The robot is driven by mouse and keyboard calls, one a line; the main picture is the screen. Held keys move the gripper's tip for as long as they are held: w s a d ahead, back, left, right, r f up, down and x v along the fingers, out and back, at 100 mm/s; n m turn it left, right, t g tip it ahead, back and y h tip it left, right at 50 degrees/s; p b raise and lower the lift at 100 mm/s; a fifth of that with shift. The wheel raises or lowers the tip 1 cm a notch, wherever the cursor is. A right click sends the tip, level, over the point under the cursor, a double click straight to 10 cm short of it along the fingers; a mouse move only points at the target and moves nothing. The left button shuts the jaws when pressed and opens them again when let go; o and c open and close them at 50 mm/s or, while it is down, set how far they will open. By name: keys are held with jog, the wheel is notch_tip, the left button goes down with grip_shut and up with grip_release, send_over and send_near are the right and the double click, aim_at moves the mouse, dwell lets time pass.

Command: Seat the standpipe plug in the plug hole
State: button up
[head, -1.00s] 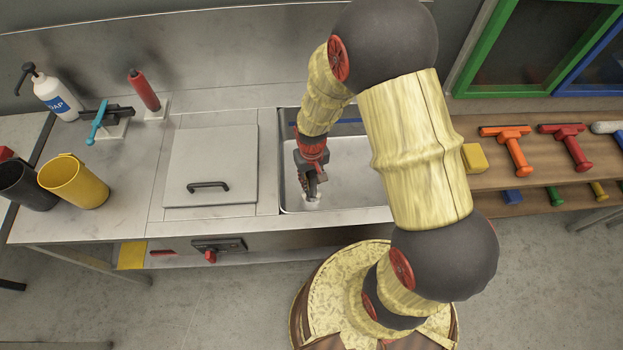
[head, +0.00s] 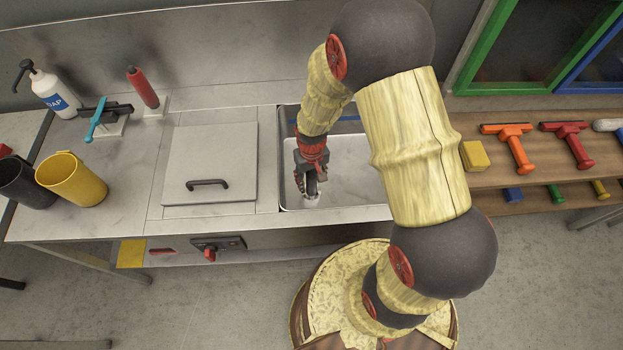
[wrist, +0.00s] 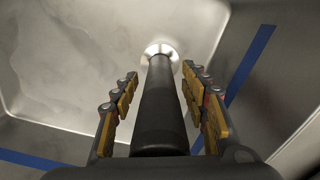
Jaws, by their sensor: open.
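The standpipe plug (wrist: 160,105) is a dark, straight tube in the wrist view. Its far end meets the bright round ring of the plug hole (wrist: 170,50) in the sink floor. Whether it is fully down in the hole cannot be told. My gripper (wrist: 160,80) is open around the tube, with a yellow-padded finger on each side and gaps between pads and tube. In the head view my gripper (head: 311,182) points down into the sink (head: 345,185), near its left wall. There the plug is mostly hidden by the fingers.
Blue stripes (wrist: 250,65) mark the sink walls. A lid with a dark handle (head: 208,184) lies left of the sink. Farther left are a yellow cup (head: 75,182), a soap bottle (head: 52,92) and a red-handled tool (head: 143,88). Squeegees (head: 515,148) lie on the right shelf.

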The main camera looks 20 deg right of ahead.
notch_tip(320, 180, up, 12)
dwell(0.8)
dwell(0.3)
jog(key=shift+s, duration=0.35)
jog(key=s+r+t, duration=0.2)
jog(key=s+r, duration=0.4)
jog(key=r, duration=0.7)
jog(key=s+r+t, duration=0.3)
jog(key=s+r, duration=0.4)
jog(key=r, duration=0.6)
jog(key=shift+t, duration=0.3)
